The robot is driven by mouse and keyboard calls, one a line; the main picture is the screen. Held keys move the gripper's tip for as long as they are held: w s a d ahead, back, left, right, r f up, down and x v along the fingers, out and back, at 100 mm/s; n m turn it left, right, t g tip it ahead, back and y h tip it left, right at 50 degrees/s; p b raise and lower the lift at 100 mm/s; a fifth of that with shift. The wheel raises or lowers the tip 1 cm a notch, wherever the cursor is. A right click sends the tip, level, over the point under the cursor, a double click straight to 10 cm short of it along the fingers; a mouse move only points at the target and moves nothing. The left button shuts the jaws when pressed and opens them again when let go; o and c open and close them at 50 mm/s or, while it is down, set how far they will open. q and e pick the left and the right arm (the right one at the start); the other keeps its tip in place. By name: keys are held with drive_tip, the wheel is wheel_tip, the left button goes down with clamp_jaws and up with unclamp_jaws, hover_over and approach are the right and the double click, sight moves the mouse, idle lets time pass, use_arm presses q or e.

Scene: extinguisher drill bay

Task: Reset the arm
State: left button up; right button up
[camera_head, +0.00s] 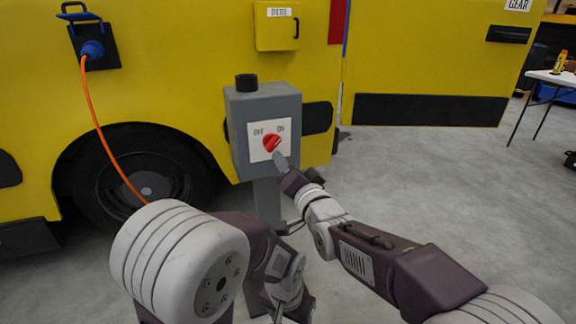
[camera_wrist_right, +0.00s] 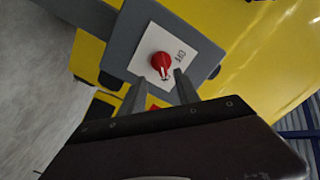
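A red rotary knob (camera_head: 271,142) sits on a white OFF/ON plate on the front of a grey control box (camera_head: 238,150). Its white pointer mark is hard to read in the head view. The right wrist view also shows the knob (camera_wrist_right: 160,65) on its plate. My right gripper (camera_head: 278,158) is just below and in front of the knob. In the right wrist view its two fingers (camera_wrist_right: 158,92) stand apart with nothing between them, and the knob lies beyond their tips.
The box stands on a grey post and has a black button (camera_head: 246,82) on top. A yellow vehicle (camera_head: 190,60) is close behind, with an orange cable (camera_head: 100,130) plugged in. A white table (camera_head: 552,77) is at far right.

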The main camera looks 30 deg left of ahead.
drive_tip(key=shift+d+r, duration=0.1)
drive_tip(key=w+d+r+m+t+h+p, duration=0.1)
drive_tip(key=w+d+r+m+t+h, duration=0.15)
drive_tip(key=w+d, duration=0.35)
drive_tip(key=w+d+r+m+t+h+p, duration=0.1)
drive_tip(key=w+d+r, duration=0.2)
drive_tip(key=d, duration=0.5)
drive_tip(key=d+f+m+g+h+p, duration=0.1)
drive_tip(key=d+f+h, duration=0.3)
drive_tip(key=d, duration=0.7)
drive_tip(key=d+f+m+g+h+p, duration=0.1)
drive_tip(key=d+f+h+p, duration=0.3)
drive_tip(key=d, duration=0.7)
drive_tip(key=s+d+f+g+h+b, duration=0.15)
drive_tip(key=s+d+f+g, duration=0.45)
drive_tip(key=s+d+f, duration=0.6)
drive_tip(key=s+a+f+n+g, duration=0.1)
drive_tip(key=s+f+n+g, duration=0.15)
drive_tip(key=s+f, duration=0.4)
drive_tip(key=s+f+n+g, duration=0.2)
drive_tip(key=s+f+g, duration=0.15)
drive_tip(key=s, duration=0.65)
wheel_tip(320, 180, up, 38)
drive_tip(key=p, duration=3.8)
drive_tip(key=shift+a+r, duration=0.15)
drive_tip(key=shift+r, duration=0.1)
